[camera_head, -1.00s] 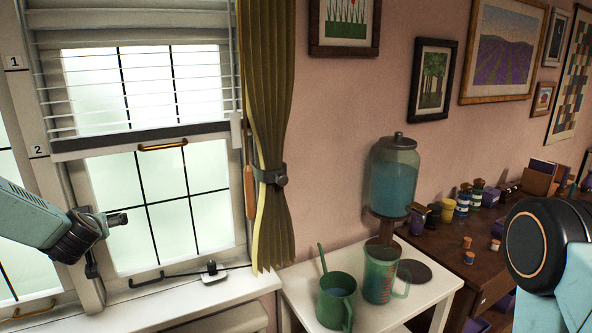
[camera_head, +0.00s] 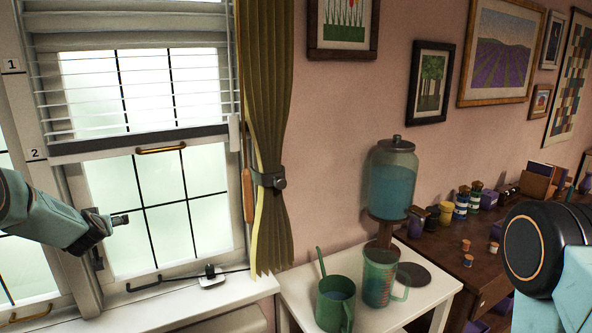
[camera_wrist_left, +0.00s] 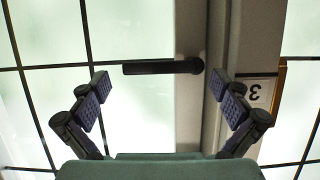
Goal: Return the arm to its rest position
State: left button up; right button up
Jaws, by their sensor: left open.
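My left arm comes in from the left in the head view, in front of the window frame. Its gripper (camera_head: 98,222) is small there and partly hidden by my own wrist. In the left wrist view the left gripper (camera_wrist_left: 166,88) is open, its two padded fingers wide apart. A black window handle (camera_wrist_left: 160,68) lies beyond the fingertips, across the gap, and nothing is held. In the head view the handle (camera_head: 121,219) sticks out to the right over the pane. My right arm shows at the right edge, but its gripper is out of view.
The window sill (camera_head: 190,301) runs below the arm. A white table (camera_head: 410,306) holds a green mug (camera_head: 335,307) and a green measuring jug (camera_head: 379,281). A drinks dispenser (camera_head: 393,182) and a wooden cabinet stand behind. A curtain (camera_head: 268,130) hangs beside the window.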

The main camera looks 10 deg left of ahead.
pick_arm(q)
jog(key=shift+w+a+f, duration=0.15)
jog(key=shift+w+a, duration=0.1)
jog(key=shift+w, duration=0.2)
jog(key=shift+s, duration=0.1)
